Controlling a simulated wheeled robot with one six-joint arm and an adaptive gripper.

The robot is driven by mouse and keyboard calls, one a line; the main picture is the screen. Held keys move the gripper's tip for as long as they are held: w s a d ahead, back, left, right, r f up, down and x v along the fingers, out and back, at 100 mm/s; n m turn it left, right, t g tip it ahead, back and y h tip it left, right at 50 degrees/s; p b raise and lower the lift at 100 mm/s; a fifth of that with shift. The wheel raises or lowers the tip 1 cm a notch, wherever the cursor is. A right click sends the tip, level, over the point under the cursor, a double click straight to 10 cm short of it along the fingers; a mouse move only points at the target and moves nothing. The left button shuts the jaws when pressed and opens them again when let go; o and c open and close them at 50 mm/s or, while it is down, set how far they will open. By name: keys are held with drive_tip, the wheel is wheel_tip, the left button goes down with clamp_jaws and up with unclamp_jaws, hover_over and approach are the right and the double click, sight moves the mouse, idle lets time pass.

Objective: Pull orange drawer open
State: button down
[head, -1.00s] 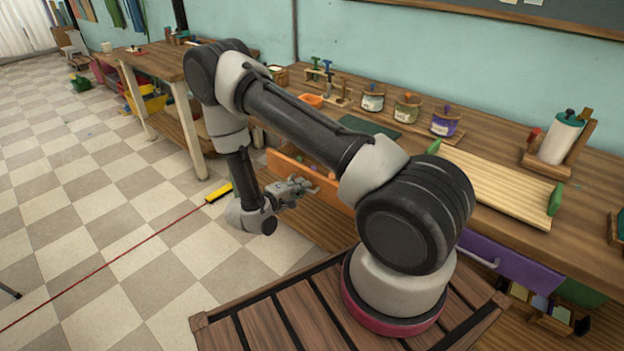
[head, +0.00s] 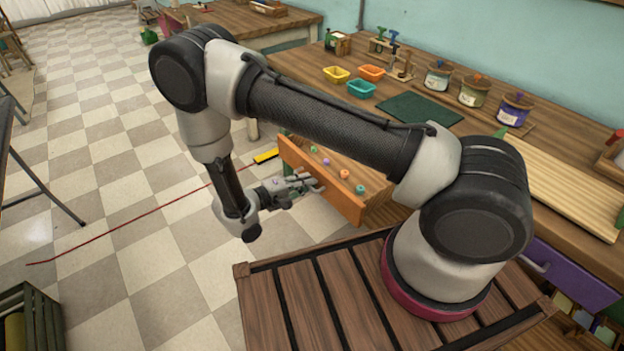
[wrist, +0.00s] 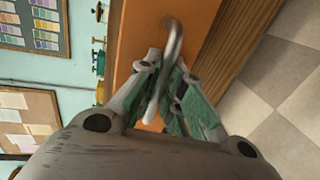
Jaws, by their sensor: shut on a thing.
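The orange drawer (head: 335,192) stands well out from the workbench in the head view, with several small colored pieces (head: 344,174) inside it. My gripper (head: 312,185) is at the outer side of its front panel. In the wrist view the orange front (wrist: 128,45) runs up the picture, and a curved metal handle (wrist: 174,45) comes down from it between my fingers (wrist: 168,95). My gripper is shut on the handle. The far end of the handle is partly hidden by the fingers.
On the workbench (head: 440,150) are small bins (head: 361,89), a dark green mat (head: 420,109) and several labelled jars (head: 472,92). A purple drawer (head: 570,272) is at the right. A yellow block (head: 266,156) and red line lie on the floor.

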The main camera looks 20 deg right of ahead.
drive_tip(key=shift+a, duration=0.1)
drive_tip(key=c, duration=1.8)
unclamp_jaws()
drive_tip(key=v, duration=1.2)
